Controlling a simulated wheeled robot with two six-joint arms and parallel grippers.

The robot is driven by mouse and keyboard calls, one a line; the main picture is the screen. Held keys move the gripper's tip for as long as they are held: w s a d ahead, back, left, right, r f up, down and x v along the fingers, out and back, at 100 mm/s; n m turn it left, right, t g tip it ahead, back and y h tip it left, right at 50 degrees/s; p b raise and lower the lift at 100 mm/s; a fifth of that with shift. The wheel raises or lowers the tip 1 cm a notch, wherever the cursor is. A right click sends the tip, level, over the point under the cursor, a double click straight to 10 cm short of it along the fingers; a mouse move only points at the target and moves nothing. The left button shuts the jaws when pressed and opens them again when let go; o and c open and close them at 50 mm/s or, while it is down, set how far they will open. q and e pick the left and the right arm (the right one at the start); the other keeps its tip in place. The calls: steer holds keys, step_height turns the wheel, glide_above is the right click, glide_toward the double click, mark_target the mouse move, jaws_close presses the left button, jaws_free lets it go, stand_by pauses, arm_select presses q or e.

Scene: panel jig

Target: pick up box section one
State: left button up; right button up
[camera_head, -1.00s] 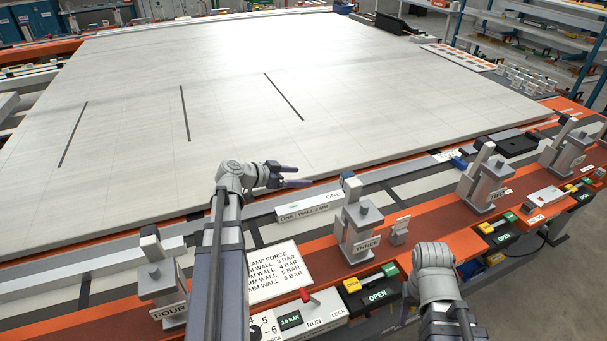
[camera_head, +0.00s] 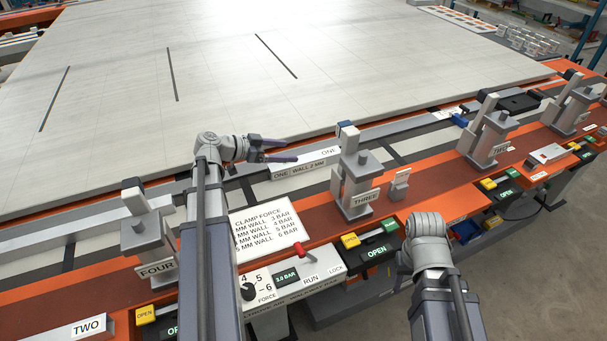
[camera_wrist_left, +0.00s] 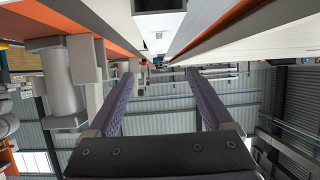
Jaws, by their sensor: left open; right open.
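Box section one (camera_head: 305,170) is a pale grey bar labelled "ONE WALL 2 MM". It lies along the jig's rail, left of clamp THREE (camera_head: 355,185). My left gripper (camera_head: 290,150) is open and empty, with its two dark purple fingers apart and pointing right, over the bar's left part in the picture. In the left wrist view the open fingers (camera_wrist_left: 160,80) show nothing held between them. A pale bar surface (camera_wrist_left: 165,35) runs at the top of that view, apart from the fingers. My right arm's wrist is at the lower right; its jaws are hidden.
A large white panel (camera_head: 290,70) fills the back. Clamp FOUR (camera_head: 145,235) and clamp TWO (camera_head: 487,140) stand upright along the orange rail. A clamp force sign (camera_head: 265,230) and a control box with a red lever (camera_head: 303,252) lie in front.

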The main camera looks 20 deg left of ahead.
mark_target(305, 159)
arm_select(q)
steer(key=f, duration=0.1)
steer(key=f+b, duration=0.1)
steer(key=shift+w+d+f+m+h, duration=0.1)
steer(key=shift+w+f+m+h, duration=0.1)
steer(key=shift+f+m+h, duration=0.15)
steer(key=shift+r, duration=0.1)
arm_select(e)
step_height(305, 159, down, 3)
steer(key=shift+r, duration=0.1)
arm_select(q)
steer(key=shift+d, duration=0.1)
steer(key=shift+b+x, duration=0.7)
steer(key=shift+x, duration=0.55)
steer(key=shift+f+b+x, duration=0.15)
steer(key=shift+b+x, duration=0.4)
steer(key=shift+x, duration=0.75)
steer(key=shift+f+b+x, duration=0.1)
steer(key=shift+b+x, duration=0.45)
steer(key=shift+x, duration=0.8)
steer(key=shift+a, duration=0.25)
arm_select(e)
step_height(305, 159, down, 3)
steer(key=shift+f, duration=0.15)
arm_select(q)
steer(key=shift+c, duration=0.2)
jaws_close()
